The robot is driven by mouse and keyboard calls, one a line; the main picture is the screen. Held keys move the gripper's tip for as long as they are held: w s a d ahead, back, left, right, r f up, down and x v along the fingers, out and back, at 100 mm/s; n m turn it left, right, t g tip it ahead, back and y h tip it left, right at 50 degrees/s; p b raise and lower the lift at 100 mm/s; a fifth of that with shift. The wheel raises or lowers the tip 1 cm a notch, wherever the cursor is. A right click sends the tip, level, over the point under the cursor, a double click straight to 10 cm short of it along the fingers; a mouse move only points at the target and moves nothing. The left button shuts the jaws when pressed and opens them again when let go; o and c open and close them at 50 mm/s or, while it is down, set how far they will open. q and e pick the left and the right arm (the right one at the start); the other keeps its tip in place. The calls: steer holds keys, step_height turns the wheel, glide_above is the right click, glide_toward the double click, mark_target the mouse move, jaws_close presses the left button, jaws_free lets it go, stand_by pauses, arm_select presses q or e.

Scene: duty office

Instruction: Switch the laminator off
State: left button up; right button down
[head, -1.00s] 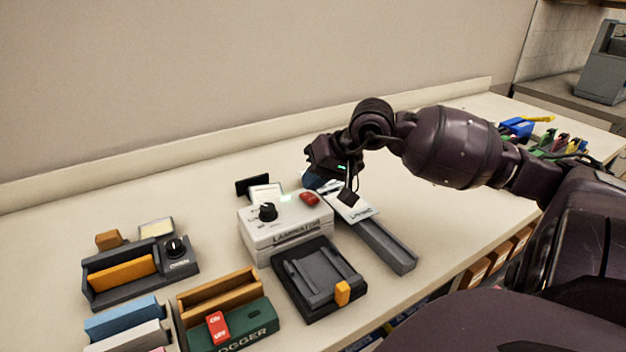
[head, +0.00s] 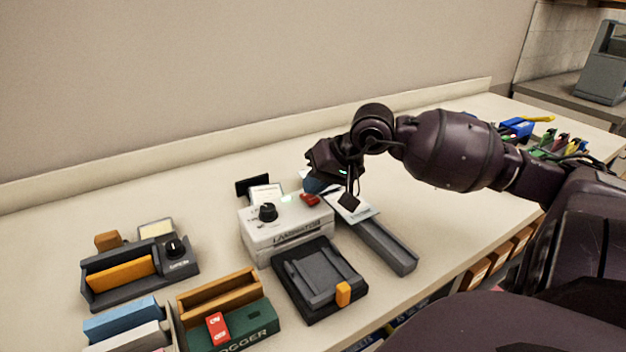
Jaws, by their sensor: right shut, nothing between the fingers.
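The laminator (head: 285,234) is a white box on the counter, with its name on the front. My right gripper (head: 347,203) points down just to the right of the red switch, above a grey tray with a white labelled sheet (head: 352,207). It is shut and empty, and seems apart from the switch. My left gripper is not in view.
A dark grey device with an orange tab (head: 343,293) stands in front of the laminator. A grey unit with a dial (head: 174,248) and a green jogger (head: 240,327) with a red switch stand to the left. A long grey tray (head: 391,247) runs to the right.

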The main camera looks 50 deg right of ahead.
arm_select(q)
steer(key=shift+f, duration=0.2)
arm_select(e)
steer(key=shift+f, duration=0.4)
stand_by(0.3)
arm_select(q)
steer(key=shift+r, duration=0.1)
arm_select(e)
steer(key=shift+r, duration=0.2)
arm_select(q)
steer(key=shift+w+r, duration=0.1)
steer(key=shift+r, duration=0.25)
arm_select(e)
steer(key=shift+w+r, duration=0.1)
steer(key=shift+r, duration=0.55)
steer(key=shift+w+d+r+p, duration=0.15)
steer(key=shift+r+p, duration=0.45)
steer(key=shift+r, duration=0.8)
steer(key=shift+w+r+p, duration=0.25)
steer(key=shift+r+p, duration=0.05)
steer(key=shift+r, duration=0.8)
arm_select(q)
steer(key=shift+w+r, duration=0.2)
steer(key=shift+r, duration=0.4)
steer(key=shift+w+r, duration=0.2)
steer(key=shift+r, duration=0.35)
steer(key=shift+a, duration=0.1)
